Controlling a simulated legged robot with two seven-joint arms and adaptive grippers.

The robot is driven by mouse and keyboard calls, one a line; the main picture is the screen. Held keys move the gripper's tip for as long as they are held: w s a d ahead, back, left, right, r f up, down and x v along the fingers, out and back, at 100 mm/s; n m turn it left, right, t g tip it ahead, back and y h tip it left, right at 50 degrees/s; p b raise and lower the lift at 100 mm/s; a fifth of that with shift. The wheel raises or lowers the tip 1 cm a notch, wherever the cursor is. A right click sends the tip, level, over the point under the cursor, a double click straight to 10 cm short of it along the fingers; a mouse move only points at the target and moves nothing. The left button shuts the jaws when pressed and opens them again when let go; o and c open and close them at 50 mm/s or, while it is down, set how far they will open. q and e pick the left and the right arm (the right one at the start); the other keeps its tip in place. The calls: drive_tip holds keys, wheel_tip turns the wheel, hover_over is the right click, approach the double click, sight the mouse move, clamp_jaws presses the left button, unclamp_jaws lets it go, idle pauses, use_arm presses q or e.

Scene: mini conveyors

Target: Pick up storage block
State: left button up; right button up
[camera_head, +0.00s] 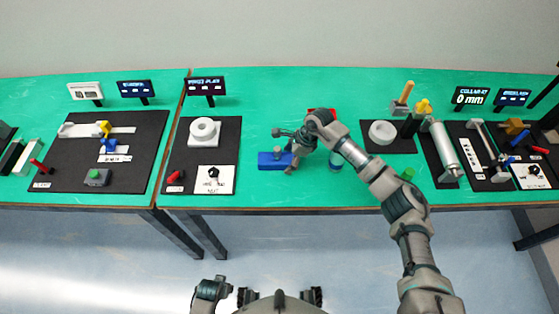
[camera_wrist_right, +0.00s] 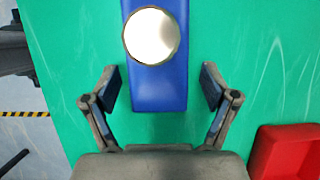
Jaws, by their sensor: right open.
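A blue block (camera_head: 273,160), the likely storage block, lies on the green table in front of the middle. In the right wrist view the blue block (camera_wrist_right: 160,92) runs up out of the top edge, with a round, shiny pale disc (camera_wrist_right: 151,36) on it. My right gripper (camera_head: 284,151) is open at the block. In the wrist view my right gripper (camera_wrist_right: 158,76) has its fingers apart, one on each side of the block's near end, with green showing between each finger and the block.
A red tray (camera_wrist_right: 285,153) lies close beside the gripper. A black board with a white ring-shaped part (camera_head: 203,131) stands to the left. Another board with a white ring (camera_head: 382,132) and a silver cylinder (camera_head: 444,148) stand to the right. The table's front edge is close.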

sight(283, 157)
drive_tip(key=shift+a, duration=0.4)
drive_tip(key=shift+a+r, duration=0.1)
drive_tip(key=shift+a, duration=0.1)
drive_tip(key=c, duration=1.2)
drive_tip(key=shift+d, duration=0.4)
drive_tip(key=shift+c, duration=0.5)
drive_tip(key=shift+r, duration=0.6)
wheel_tip(283, 157, up, 3)
drive_tip(key=shift+a+f, duration=0.15)
drive_tip(key=s, duration=1)
drive_tip(key=s+r, duration=0.1)
drive_tip(key=s, duration=0.4)
drive_tip(key=shift+a+p, duration=0.3)
drive_tip(key=shift+p, duration=0.1)
drive_tip(key=shift+s+a, duration=0.1)
drive_tip(key=shift+s, duration=0.4)
use_arm(q)
drive_tip(key=shift+s+a+f, duration=0.15)
drive_tip(key=shift+f, duration=0.4)
drive_tip(key=shift+s+a+f, duration=0.15)
drive_tip(key=shift+f, duration=0.35)
